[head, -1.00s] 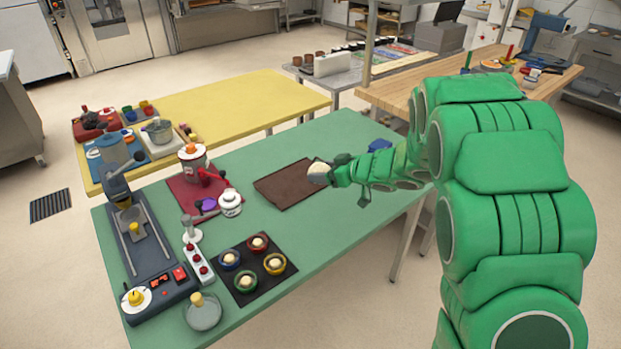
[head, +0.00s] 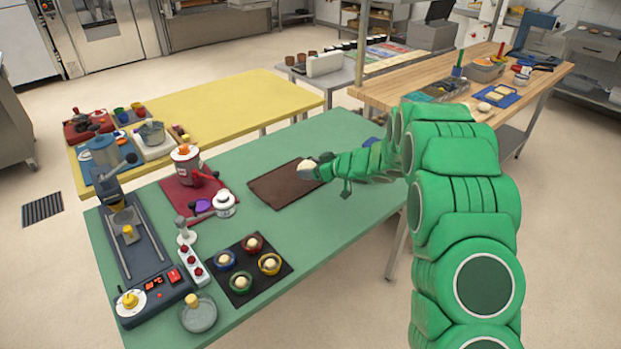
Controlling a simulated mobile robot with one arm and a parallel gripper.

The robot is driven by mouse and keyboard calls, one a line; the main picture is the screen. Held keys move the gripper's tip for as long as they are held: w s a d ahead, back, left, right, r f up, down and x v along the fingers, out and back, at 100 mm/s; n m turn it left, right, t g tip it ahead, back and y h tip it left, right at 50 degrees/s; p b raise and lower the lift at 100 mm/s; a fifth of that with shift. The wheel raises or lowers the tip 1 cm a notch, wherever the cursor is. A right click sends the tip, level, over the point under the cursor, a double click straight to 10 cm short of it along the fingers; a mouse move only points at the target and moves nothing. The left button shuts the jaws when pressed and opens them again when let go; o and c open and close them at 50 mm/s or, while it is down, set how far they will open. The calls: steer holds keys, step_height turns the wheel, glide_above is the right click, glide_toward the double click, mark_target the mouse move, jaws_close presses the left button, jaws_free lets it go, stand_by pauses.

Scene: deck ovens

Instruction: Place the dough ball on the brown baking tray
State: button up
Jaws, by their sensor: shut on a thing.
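The brown baking tray (head: 272,187) lies flat on the green table, right of the red mat. My gripper (head: 312,169) is at the tray's right part and is shut on the pale dough ball (head: 306,170). The ball shows at the gripper's tip, over the tray in this view. I cannot tell whether the ball touches the tray or is held just above it. My green arm hides part of the tray's right edge and the table behind it.
A black mat (head: 240,290) with several coloured bowls is at the front. A red mat (head: 176,193) holds a red-and-white appliance. A dark machine (head: 140,262) stands at the left edge. The green table (head: 320,225) is clear in front of the tray.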

mark_target(311, 188)
steer(key=shift+w+a+f, duration=0.2)
steer(key=shift+w+f, duration=0.3)
steer(key=shift+f, duration=0.25)
steer(key=shift+w+a+f, duration=0.15)
steer(key=shift+w+f, duration=0.35)
steer(key=shift+f, duration=1.45)
steer(key=shift+s+d+f, duration=0.1)
steer(key=shift+s+f, duration=0.05)
steer(key=shift+f, duration=0.6)
steer(key=o, duration=1)
steer(key=shift+f, duration=0.1)
steer(key=shift+s+f, duration=0.1)
steer(key=shift+f, duration=0.05)
steer(key=shift+r, duration=0.25)
steer(key=v, duration=0.4)
steer(key=r+v, duration=0.1)
steer(key=v, duration=0.7)
steer(key=shift+w+r, duration=0.25)
steer(key=shift+r, duration=0.05)
